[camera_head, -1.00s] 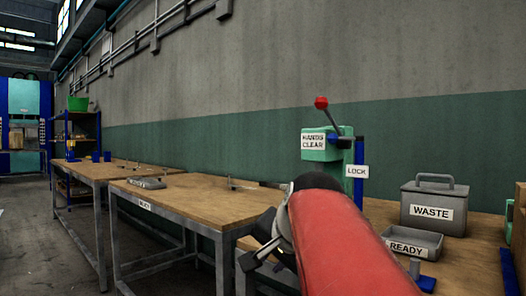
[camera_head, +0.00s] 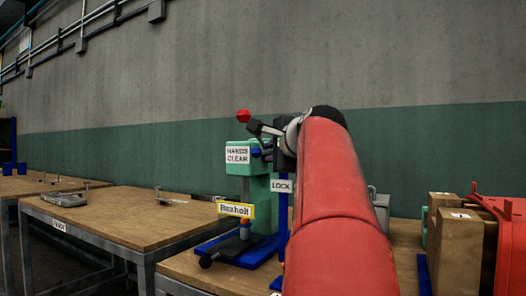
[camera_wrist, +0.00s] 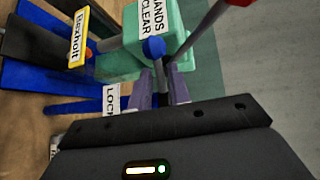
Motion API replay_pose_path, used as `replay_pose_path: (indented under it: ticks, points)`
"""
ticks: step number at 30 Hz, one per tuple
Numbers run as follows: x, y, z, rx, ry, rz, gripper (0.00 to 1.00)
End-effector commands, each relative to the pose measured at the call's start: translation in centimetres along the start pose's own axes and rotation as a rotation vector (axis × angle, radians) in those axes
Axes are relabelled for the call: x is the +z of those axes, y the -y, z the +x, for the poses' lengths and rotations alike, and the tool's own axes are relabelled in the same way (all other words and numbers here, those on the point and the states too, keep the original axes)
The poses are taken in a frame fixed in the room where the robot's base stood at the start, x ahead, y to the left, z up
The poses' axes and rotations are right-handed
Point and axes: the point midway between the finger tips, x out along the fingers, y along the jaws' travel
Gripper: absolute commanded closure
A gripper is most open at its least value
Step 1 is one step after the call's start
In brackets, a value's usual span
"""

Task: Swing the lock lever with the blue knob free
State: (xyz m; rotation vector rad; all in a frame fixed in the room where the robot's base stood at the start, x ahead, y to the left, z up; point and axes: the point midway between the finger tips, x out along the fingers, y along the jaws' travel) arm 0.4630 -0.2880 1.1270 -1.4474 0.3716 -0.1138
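The blue knob (camera_head: 256,152) of the lock lever is at the right side of the green press head (camera_head: 240,158). The knob also shows in the wrist view (camera_wrist: 154,47), in front of the green head. My gripper (camera_head: 270,140) is at the lever, partly hidden by its own wrist in the head view. In the wrist view its two fingers (camera_wrist: 168,78) stand apart, with a dark strip, seemingly the lever's arm, between them; the knob is just past the tips. I cannot tell if they touch it. The LOCK sign (camera_head: 281,186) is on a blue post below.
A lever with a red ball (camera_head: 243,115) rises above the press, and its grey rod (camera_wrist: 203,27) passes close to my fingers. A yellow Rexholt plate (camera_head: 235,209) is on the press front. Cardboard boxes (camera_head: 459,250) and a red crate (camera_head: 508,220) stand at right.

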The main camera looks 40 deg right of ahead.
Motion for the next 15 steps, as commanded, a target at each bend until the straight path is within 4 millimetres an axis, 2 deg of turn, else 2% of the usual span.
replay_pose_path:
  ticks: [6,15]
  points:
    - [0.0,0.0,2.1,0.001,0.0,-0.001,0.81]
    - [0.0,0.0,2.3,0.001,0.0,-0.002,0.82]
